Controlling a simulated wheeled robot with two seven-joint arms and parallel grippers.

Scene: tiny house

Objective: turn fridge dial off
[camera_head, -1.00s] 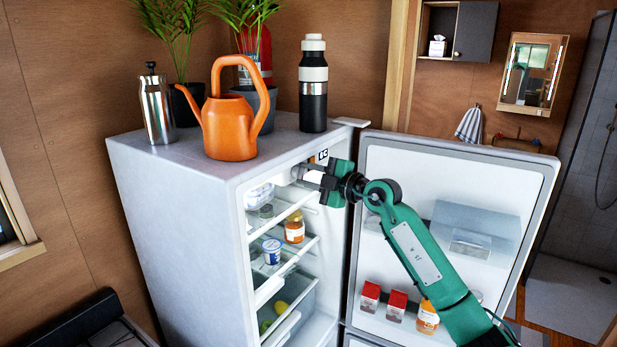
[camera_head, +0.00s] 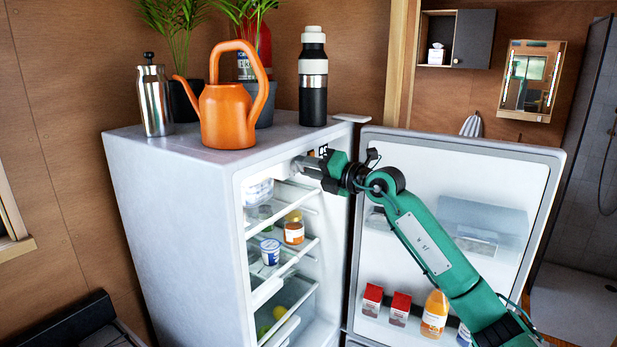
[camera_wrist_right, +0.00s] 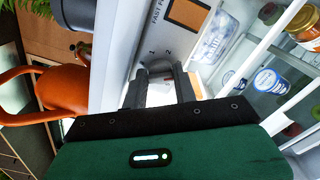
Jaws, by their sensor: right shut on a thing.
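The white fridge (camera_head: 175,205) stands with its door (camera_head: 400,185) swung open to the right. My right gripper (camera_head: 300,168) reaches into its upper front opening. In the right wrist view, the two dark fingers (camera_wrist_right: 161,76) are shut on the fridge dial (camera_wrist_right: 159,66), a pale knob on a panel inside the fridge top. The digits 1 and 2 and part of the lettering "FAST" show near the dial. The fingers cover much of the dial, so its exact setting cannot be read. My left gripper is not in view.
An orange watering can (camera_head: 228,115), a steel press (camera_head: 154,100), a black bottle (camera_head: 313,95) and potted plants stand on the fridge. Shelves below the gripper hold an orange-labelled jar (camera_head: 293,230) and a white tub (camera_head: 270,252). My right arm passes in front of the door.

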